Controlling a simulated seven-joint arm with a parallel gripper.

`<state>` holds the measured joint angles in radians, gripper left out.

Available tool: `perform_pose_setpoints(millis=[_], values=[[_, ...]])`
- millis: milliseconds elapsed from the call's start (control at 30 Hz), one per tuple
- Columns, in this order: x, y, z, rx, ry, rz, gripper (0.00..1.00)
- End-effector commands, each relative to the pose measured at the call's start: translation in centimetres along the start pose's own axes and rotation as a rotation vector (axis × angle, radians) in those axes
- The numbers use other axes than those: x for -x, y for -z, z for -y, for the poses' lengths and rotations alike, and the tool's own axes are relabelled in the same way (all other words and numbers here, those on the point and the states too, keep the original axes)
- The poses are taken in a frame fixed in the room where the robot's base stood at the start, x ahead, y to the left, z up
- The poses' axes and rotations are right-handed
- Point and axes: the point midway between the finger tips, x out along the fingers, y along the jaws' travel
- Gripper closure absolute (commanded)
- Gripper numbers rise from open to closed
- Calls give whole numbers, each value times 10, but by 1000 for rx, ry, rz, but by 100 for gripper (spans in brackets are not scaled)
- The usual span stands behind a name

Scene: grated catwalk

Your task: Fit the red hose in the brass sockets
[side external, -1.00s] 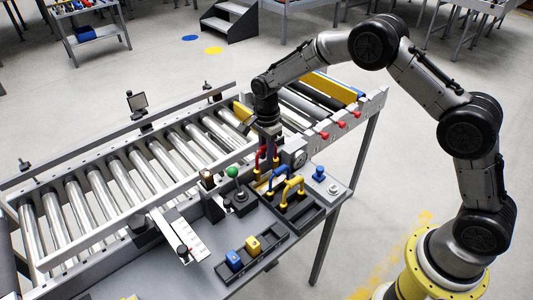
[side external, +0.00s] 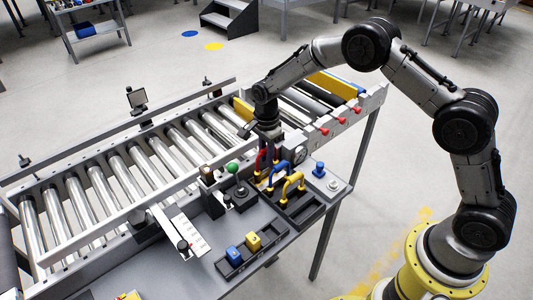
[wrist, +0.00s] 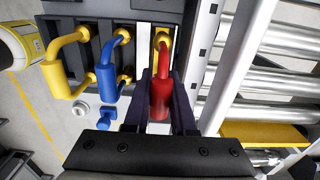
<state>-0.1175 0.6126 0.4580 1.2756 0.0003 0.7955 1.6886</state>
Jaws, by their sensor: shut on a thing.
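The red hose (wrist: 161,97) is a bent, U-shaped piece. My gripper (wrist: 160,118) is shut on it, with one dark finger on each side. In the wrist view its far end overlaps a brass socket (wrist: 162,41); I cannot tell whether it is seated. Its near end and any socket there are hidden by the hose and my gripper. In the side view the red hose (side external: 263,161) shows below my gripper (side external: 268,145), low over the rack beside the conveyor.
A blue hose (wrist: 104,72) and a yellow hose (wrist: 56,74) stand in the rack to the left, the blue one close to my gripper. The roller conveyor (side external: 120,180) runs behind. A green knob (side external: 232,168) and a tray with blue and yellow blocks (side external: 265,255) are nearby.

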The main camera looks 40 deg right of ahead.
Motion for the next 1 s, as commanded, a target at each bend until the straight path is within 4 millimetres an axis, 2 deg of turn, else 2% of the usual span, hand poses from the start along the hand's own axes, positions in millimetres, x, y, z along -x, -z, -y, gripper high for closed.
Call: perform_pose_setpoints(millis=[467,900,933,1000], values=[[-17,0,0,0,1,0,100],[-18,0,0,0,1,0,100],[-18,0,0,0,1,0,71],[-18,0,0,0,1,0,58]])
